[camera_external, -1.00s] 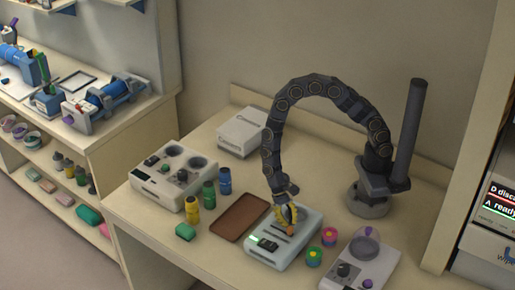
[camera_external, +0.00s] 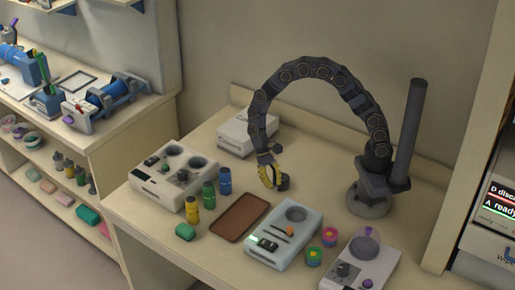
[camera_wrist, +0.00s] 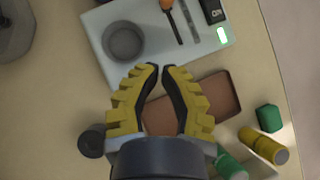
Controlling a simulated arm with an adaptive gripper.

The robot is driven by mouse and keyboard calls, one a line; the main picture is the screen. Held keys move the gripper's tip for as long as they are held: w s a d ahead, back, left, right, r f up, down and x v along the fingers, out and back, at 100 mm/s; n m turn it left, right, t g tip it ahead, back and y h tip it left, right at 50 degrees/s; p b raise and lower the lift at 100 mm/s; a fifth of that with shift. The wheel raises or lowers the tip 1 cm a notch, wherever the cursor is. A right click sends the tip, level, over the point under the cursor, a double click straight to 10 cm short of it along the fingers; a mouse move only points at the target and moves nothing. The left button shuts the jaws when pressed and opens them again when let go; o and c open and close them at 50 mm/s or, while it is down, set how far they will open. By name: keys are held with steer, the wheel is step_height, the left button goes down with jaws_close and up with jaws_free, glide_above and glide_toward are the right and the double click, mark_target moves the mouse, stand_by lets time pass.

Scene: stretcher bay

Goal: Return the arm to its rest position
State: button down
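My gripper (camera_external: 273,178) has yellow ribbed fingers with dark inner pads. It hangs empty from my arched arm, above the table behind the brown tray and left of the pale device.
The pale device (camera_external: 270,258) has a round well and an orange piece (camera_external: 290,231). A grey-white box (camera_external: 245,132) stands behind. Two small pots and another device (camera_external: 345,277) are at right.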

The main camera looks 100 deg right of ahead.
steer(key=s+a+r+n+h, duration=0.2)
steer(key=s+r+n+h, duration=0.1)
steer(key=s+r+n, duration=0.55)
steer(key=s+d+r+n+h, duration=0.2)
steer(key=s+r+n, duration=0.1)
steer(key=s, duration=0.5)
steer(key=s+d+r+n+h, duration=0.1)
steer(key=s+r+n+h, duration=0.1)
steer(key=s, duration=0.5)
steer(key=shift+s+d+r+n+t+h, duration=0.35)
steer(key=shift+r+n, duration=0.1)
steer(key=shift+r, duration=0.25)
